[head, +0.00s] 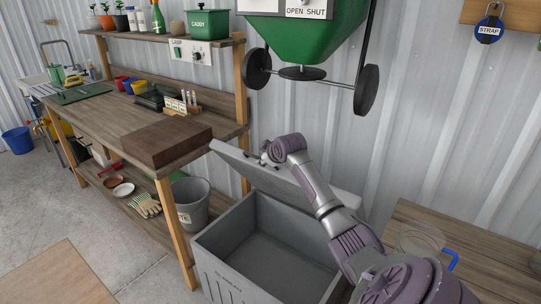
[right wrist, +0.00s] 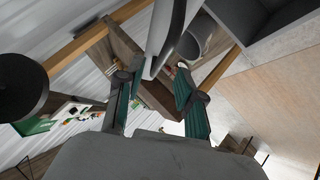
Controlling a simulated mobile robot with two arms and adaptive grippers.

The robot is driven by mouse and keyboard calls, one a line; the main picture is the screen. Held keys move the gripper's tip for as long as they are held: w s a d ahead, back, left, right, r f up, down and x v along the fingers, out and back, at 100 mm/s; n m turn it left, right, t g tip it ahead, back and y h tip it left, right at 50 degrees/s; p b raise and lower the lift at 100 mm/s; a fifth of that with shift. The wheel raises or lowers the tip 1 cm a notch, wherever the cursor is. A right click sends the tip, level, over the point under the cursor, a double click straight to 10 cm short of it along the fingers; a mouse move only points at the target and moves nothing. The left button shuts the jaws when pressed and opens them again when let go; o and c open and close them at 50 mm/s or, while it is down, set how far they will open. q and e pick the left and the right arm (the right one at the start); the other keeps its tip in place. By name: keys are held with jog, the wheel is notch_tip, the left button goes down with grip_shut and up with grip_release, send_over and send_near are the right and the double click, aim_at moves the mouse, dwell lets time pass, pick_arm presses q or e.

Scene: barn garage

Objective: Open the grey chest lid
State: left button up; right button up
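The grey chest (head: 215,245) stands on the floor with its interior in view; it looks empty where I can see in. Its grey lid (head: 232,163) is raised and tilted back behind the opening. My right arm reaches over the chest, and my right gripper (head: 257,157) is at the lid's upper left part, small and partly hidden by my wrist. In the right wrist view my right gripper (right wrist: 152,100) has its fingers spread wide, with the lid (right wrist: 166,42) seen edge-on near and between the tips, not clamped. My left gripper is not in view.
A wooden workbench (head: 105,118) with a brown block (head: 167,143) stands left of the chest. A grey bucket (head: 190,201) is beside the chest. A green hopper with black wheels (head: 366,90) hangs above. A wooden table (head: 480,262) is at right.

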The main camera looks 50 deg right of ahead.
jog(key=v, duration=0.6)
jog(key=shift+s, duration=0.3)
jog(key=shift+a+r, duration=0.1)
jog(key=shift+r, duration=0.05)
